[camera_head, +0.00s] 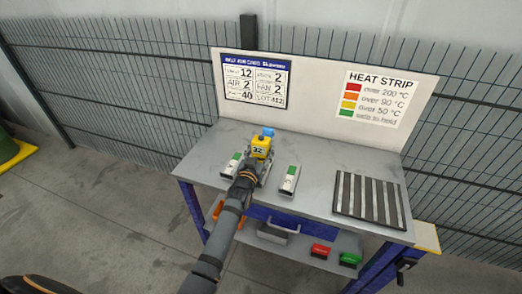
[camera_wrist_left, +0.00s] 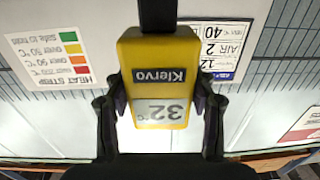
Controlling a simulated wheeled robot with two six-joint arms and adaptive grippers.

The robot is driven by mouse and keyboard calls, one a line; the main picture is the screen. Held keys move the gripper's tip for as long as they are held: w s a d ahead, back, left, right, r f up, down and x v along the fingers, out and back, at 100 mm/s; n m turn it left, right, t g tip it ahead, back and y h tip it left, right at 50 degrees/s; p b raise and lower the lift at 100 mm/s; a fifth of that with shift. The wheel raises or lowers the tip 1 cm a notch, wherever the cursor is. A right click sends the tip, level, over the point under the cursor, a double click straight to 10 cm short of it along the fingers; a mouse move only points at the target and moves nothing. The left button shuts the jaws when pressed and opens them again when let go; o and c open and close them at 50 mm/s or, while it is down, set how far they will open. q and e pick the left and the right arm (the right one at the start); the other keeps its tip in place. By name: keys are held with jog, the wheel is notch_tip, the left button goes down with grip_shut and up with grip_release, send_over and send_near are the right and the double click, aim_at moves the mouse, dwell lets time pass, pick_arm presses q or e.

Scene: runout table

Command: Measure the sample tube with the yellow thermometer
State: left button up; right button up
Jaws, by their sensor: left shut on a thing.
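My left gripper (camera_head: 257,160) is shut on the yellow thermometer (camera_head: 261,146) over the back left part of the table. Two short pale tubes with green strips lie on the table: the left tube (camera_head: 231,166) and the right tube (camera_head: 289,181), on either side of the gripper. Something grey under the gripper is mostly hidden by my arm. I cannot tell whether the thermometer touches a tube. My right gripper is out of view.
The grey table (camera_head: 325,170) has bare room right of the tubes, then a dark striped rack (camera_head: 368,200). A back panel (camera_head: 320,82) carries a heat strip chart. The lower shelf holds a red box (camera_head: 320,250), a green box (camera_head: 349,259) and a grey tray (camera_head: 272,233).

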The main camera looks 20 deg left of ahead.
aim_at(261, 137)
pick_arm(q)
jog(key=shift+f, duration=0.3)
jog(key=shift+s+f, duration=0.1)
jog(key=shift+f, duration=0.15)
dwell(1.0)
notch_tip(261, 137, up, 8)
jog(key=p, duration=0.6)
jog(key=shift+f, duration=0.3)
jog(key=s+f, duration=0.2)
jog(key=s, duration=0.7)
jog(key=s+d+f, duration=0.1)
jog(key=s+f, duration=0.2)
jog(key=s, duration=0.6)
jog(key=shift+s, duration=0.35)
